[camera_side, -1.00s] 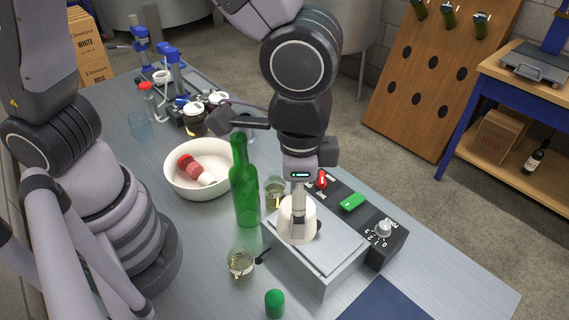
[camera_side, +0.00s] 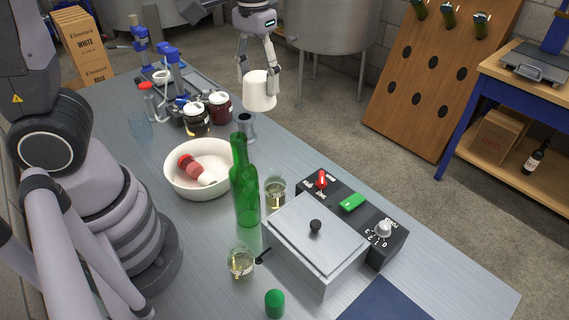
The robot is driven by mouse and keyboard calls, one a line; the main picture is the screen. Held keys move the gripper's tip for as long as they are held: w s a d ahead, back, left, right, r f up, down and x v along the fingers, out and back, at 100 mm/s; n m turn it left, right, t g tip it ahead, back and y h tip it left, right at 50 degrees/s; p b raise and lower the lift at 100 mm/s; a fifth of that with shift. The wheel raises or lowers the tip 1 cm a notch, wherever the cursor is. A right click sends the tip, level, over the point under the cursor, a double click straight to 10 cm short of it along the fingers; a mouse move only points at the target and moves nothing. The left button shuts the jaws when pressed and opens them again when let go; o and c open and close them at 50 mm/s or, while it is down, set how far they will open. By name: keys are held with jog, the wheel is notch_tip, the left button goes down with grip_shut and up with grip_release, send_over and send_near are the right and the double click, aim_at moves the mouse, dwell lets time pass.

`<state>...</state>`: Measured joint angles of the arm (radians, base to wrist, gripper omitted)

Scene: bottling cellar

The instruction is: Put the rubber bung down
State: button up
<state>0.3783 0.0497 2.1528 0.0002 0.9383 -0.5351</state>
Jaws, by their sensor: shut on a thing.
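The rubber bung (camera_side: 259,93) is a cream-white, tapered block. My gripper (camera_side: 258,75) is shut on it, with one finger on each side, and holds it in the air. In the picture it shows against the floor, above and right of a small grey metal stand (camera_side: 247,126) near the table's right edge. Nothing shows under the bung to rest on, and its exact height is hard to tell.
A green bottle (camera_side: 245,190), a white bowl (camera_side: 174,182) with a red-and-white item, glasses (camera_side: 241,262) and jars (camera_side: 219,106) crowd the table (camera_side: 200,275). A lidded metal box (camera_side: 317,240) with a control panel stands at right. A dark blue mat (camera_side: 385,305) lies bare in front.

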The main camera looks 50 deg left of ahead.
jog(key=s+a+n, duration=0.1)
jog(key=a+n, duration=0.6)
jog(key=a, duration=0.5)
notch_tip(320, 180, down, 18)
jog(key=w+f, duration=0.3)
jog(key=w, duration=0.1)
jog(key=w+f, duration=0.3)
jog(key=w, duration=0.1)
jog(key=w+f, duration=0.3)
jog(key=w, duration=0.2)
jog(key=shift+w+d+f, duration=0.1)
jog(key=shift+f, duration=0.25)
jog(key=shift+w+f, duration=0.15)
jog(key=shift+f, duration=0.75)
jog(key=shift+w+f, duration=0.1)
jog(key=shift+f, duration=0.8)
jog(key=shift+f, duration=0.15)
jog(key=o, duration=1.2)
